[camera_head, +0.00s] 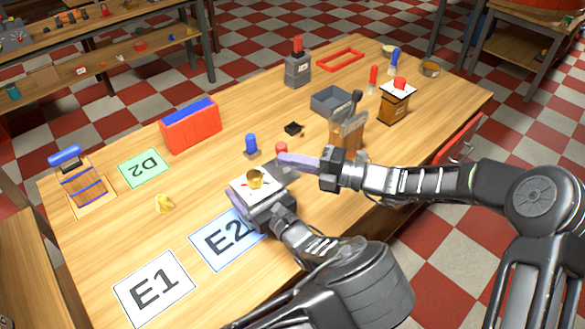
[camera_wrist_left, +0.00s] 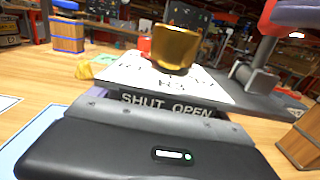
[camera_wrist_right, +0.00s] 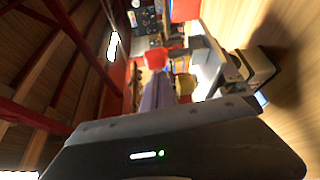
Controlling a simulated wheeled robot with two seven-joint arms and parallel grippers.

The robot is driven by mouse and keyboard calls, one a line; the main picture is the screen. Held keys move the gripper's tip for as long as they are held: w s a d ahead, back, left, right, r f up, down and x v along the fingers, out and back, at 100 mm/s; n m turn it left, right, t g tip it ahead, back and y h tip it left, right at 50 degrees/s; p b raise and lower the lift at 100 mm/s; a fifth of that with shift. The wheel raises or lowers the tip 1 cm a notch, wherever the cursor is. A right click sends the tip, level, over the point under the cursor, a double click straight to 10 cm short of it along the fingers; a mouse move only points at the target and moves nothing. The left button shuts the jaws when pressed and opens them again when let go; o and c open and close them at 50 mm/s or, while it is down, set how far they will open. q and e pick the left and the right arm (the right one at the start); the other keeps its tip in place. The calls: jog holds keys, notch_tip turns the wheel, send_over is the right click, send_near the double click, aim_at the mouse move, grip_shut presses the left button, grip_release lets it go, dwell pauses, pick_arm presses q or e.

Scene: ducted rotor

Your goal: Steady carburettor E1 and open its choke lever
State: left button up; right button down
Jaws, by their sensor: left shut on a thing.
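The carburettor (camera_head: 247,188) has a white top plate with a gold cup (camera_head: 256,179) on it. Its grey front, marked SHUT and OPEN, shows in the left wrist view (camera_wrist_left: 165,104). I read no E1 on it. My left gripper (camera_head: 262,205) is shut on its body from the near side. A red-knobbed lever (camera_head: 281,149) stands at its far right side; its stem also shows in the left wrist view (camera_wrist_left: 265,50). My right gripper (camera_head: 283,160) looks shut, its lilac fingers (camera_wrist_right: 160,92) together beside the red knob (camera_wrist_right: 178,56). Contact is unclear.
The E2 card (camera_head: 222,240) lies beside the carburettor, the E1 card (camera_head: 153,290) nearer the front left. A blue-knobbed piece (camera_head: 251,145) and small black part (camera_head: 293,129) stand behind. A wooden-sided unit (camera_head: 347,133) stands beyond my right gripper.

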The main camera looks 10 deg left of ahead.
jog(key=shift+w+d+m+y, duration=0.3)
jog(key=shift+w+m, duration=0.05)
jog(key=shift+m, duration=0.25)
dwell(0.7)
jog(key=shift+w+d+m+t+y, duration=0.2)
jog(key=shift+w+m+y, duration=0.1)
jog(key=shift+m, duration=0.25)
jog(key=shift+w+d+m+t+y, duration=0.2)
jog(key=shift+m+y, duration=0.1)
jog(key=shift+m, duration=0.25)
jog(key=shift+w+d+f+m, duration=0.1)
jog(key=shift+w+d+m, duration=0.25)
jog(key=shift+m, duration=0.05)
jog(key=shift+w+d+f, duration=0.9)
jog(key=shift+w+d, duration=0.05)
jog(key=shift+w+d+f, duration=0.1)
jog(key=shift+f, duration=0.1)
